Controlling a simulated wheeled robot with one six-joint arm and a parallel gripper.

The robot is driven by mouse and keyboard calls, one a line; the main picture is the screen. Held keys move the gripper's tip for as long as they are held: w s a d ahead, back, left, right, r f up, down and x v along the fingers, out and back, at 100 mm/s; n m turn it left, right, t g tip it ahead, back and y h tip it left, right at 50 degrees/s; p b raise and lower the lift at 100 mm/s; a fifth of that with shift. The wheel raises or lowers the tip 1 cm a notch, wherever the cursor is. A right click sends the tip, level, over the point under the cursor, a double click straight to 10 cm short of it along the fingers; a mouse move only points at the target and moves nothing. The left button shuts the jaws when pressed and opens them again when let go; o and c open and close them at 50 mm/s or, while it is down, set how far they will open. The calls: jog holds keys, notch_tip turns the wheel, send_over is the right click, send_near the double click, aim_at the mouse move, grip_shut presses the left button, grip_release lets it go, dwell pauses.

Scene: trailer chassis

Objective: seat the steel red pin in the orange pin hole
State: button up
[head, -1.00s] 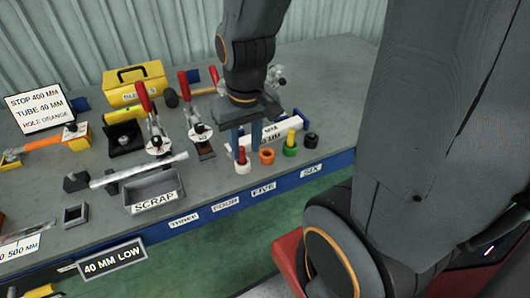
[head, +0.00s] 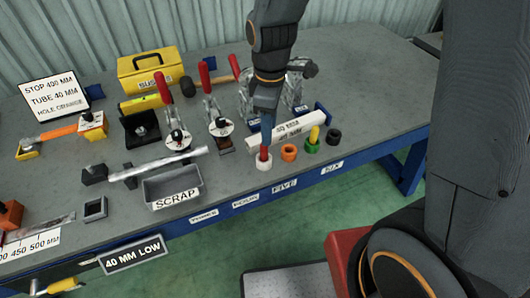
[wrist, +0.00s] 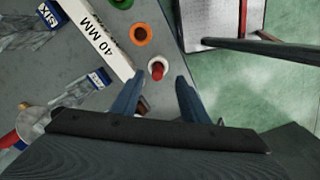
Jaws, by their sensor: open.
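The red pin (head: 264,153) stands upright in a white ring-shaped holder (head: 264,163) near the table's front edge. It also shows in the wrist view (wrist: 157,73). The orange pin hole (head: 289,152) is an empty-looking orange ring just right of it; it also shows in the wrist view (wrist: 140,34). My gripper (head: 266,140) points down above the red pin. In the wrist view my gripper (wrist: 158,80) is open, with the pin in line with the gap between the fingertips. I cannot tell whether the fingers are around the pin or above it.
A green holder (head: 312,145) with a yellow pin and a black holder (head: 333,137) stand to the right. A white 40 MM bar (head: 286,130) lies close behind the rings. Toggle clamps (head: 219,126) and a scrap bin (head: 172,187) are to the left. The right tabletop is clear.

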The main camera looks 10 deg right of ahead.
aim_at(264, 155)
jog(key=shift+w+a+f+n, duration=0.2)
jog(key=shift+a+f+n, duration=0.2)
jog(key=shift+a+n, duration=0.4)
jog(key=shift+w+d+f+p, duration=0.15)
jog(key=shift+f+p, duration=0.55)
jog(key=shift+f, duration=1.2)
jog(key=shift+w+d+f+p, duration=0.1)
jog(key=shift+f+p, duration=0.6)
jog(key=shift+f, duration=1.2)
grip_shut()
